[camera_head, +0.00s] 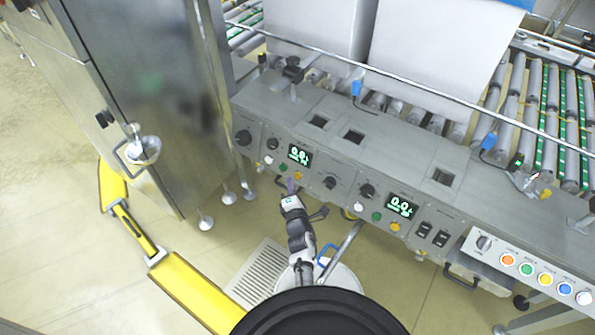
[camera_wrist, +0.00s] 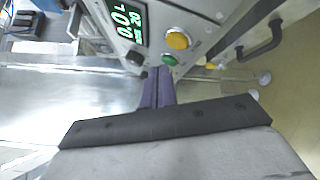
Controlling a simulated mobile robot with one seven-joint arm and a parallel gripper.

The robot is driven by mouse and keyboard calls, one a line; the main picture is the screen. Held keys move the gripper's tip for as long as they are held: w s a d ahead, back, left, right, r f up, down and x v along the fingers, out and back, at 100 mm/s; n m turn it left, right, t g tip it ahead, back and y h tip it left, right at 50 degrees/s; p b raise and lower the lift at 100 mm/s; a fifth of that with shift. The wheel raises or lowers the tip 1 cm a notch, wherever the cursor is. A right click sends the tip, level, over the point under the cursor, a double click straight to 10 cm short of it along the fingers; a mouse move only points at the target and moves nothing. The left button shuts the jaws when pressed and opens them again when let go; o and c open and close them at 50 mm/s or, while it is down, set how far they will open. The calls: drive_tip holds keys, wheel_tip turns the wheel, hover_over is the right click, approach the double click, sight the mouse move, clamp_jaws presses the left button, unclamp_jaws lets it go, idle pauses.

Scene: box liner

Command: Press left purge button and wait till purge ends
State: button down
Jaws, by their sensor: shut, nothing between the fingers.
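The left control group on the grey machine panel has a lit display (camera_head: 299,155), a white button (camera_head: 268,160), a green button (camera_head: 283,167) and a yellow button (camera_head: 298,176). Which of them is the purge button cannot be read. My gripper (camera_head: 291,184) is shut and empty, its purple fingertips just in front of the lower panel near the green and yellow buttons. In the wrist view, the fingertips (camera_wrist: 160,74) point at the panel close to the green button (camera_wrist: 169,60), with the yellow button (camera_wrist: 178,40) beyond. Contact cannot be told. The display (camera_wrist: 131,22) shows green digits.
A second group to the right has its own display (camera_head: 401,206) and buttons. A row of coloured buttons (camera_head: 545,279) sits at the far right. A steel cabinet (camera_head: 150,90) stands on the left, and a yellow floor barrier (camera_head: 190,290) lies below it.

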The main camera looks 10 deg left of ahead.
drive_tip(key=shift+w+d+f+p, duration=0.25)
drive_tip(key=shift+w+f+p, duration=0.1)
drive_tip(key=shift+w, duration=0.3)
drive_tip(key=shift+w, duration=0.1)
idle(1.6)
drive_tip(key=shift+w+d+f, duration=0.1)
drive_tip(key=shift+w+d, duration=0.05)
drive_tip(key=shift+w, duration=0.15)
drive_tip(key=shift+w+d+f, duration=0.15)
drive_tip(key=shift+w, duration=0.2)
idle(0.6)
drive_tip(key=shift+s, duration=0.1)
drive_tip(key=shift+s+a+r+b, duration=0.3)
drive_tip(key=shift+s, duration=0.3)
drive_tip(key=shift+s, duration=0.1)
